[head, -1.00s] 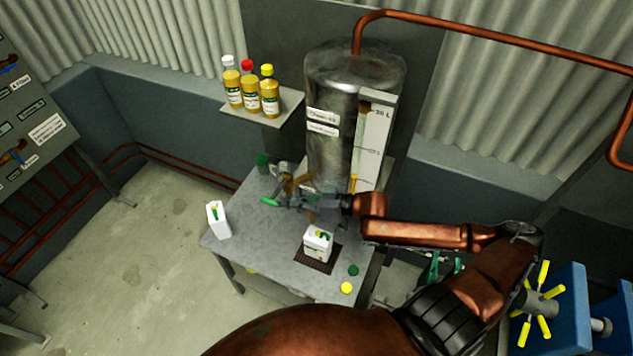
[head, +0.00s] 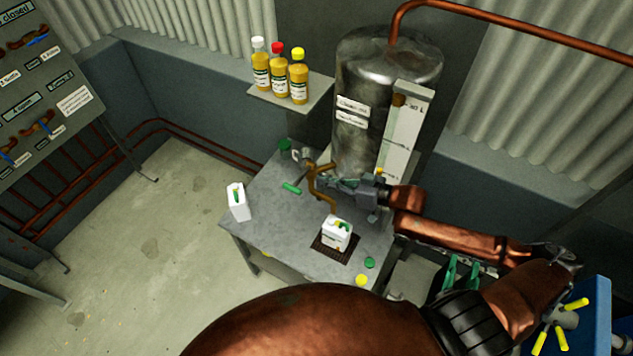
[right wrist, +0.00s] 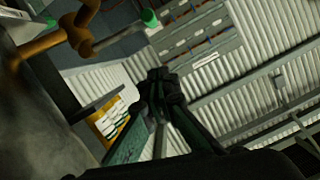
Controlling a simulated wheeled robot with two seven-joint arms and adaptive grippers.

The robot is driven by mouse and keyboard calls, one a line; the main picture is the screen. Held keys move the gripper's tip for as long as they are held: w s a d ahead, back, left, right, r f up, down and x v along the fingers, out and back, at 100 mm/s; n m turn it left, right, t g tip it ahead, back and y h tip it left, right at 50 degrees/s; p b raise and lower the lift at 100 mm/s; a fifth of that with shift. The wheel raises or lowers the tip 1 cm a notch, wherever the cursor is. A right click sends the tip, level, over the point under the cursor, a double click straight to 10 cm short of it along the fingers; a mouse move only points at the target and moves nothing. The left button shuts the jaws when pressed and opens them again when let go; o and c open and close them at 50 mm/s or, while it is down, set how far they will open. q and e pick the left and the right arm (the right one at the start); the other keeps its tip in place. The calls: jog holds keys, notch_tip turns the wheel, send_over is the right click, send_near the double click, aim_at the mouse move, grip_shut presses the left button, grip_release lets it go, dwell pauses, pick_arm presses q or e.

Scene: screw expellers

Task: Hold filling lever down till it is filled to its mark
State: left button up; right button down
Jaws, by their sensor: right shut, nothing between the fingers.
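The filling lever has a green grip (head: 291,188) and sits on a brass tap (head: 320,182) at the foot of the metal tank (head: 385,105). In the right wrist view the brass tap (right wrist: 72,32) is at upper left, with a metal rod ending in the green grip (right wrist: 150,17). My right gripper (head: 329,182) is shut and empty beside the tap, apart from the green grip. Its fingertips (right wrist: 160,76) also show in the wrist view. A white container (head: 337,238) with green and yellow on it stands on a dark grate below the tap; its fill level is too small to tell.
Another white container (head: 238,204) stands at the table's left edge. A green cap (head: 369,262) and a yellow cap (head: 361,280) lie at the front. Three bottles (head: 279,76) stand on a shelf left of the tank. A pale level gauge (head: 403,130) runs down the tank.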

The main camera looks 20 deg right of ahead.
pick_arm(q)
jog(key=o, duration=0.8)
notch_tip(320, 180, up, 2)
jog(key=shift+s+p, duration=0.15)
jog(key=shift+p, duration=0.75)
jog(key=shift+c, duration=0.2)
pick_arm(e)
send_over(299, 181)
jog(key=s, duration=0.3)
jog(key=f, duration=0.2)
pick_arm(q)
jog(key=o, duration=0.3)
jog(key=shift+s+r+p, duration=0.25)
jog(key=shift+s+p, duration=0.1)
pick_arm(e)
jog(key=shift+a+f, duration=0.25)
jog(key=shift+f, duration=0.35)
jog(key=shift+a+f, duration=0.2)
jog(key=shift+f, duration=0.35)
pick_arm(q)
jog(key=shift+o, duration=0.6)
jog(key=shift+d+r, duration=0.1)
jog(key=shift+r, duration=0.05)
pick_arm(e)
jog(key=shift+s+f, duration=0.2)
jog(key=shift+f, duration=0.4)
jog(key=shift+a+f, duration=0.1)
jog(key=shift+f, duration=0.1)
pick_arm(q)
jog(key=shift+w, duration=0.4)
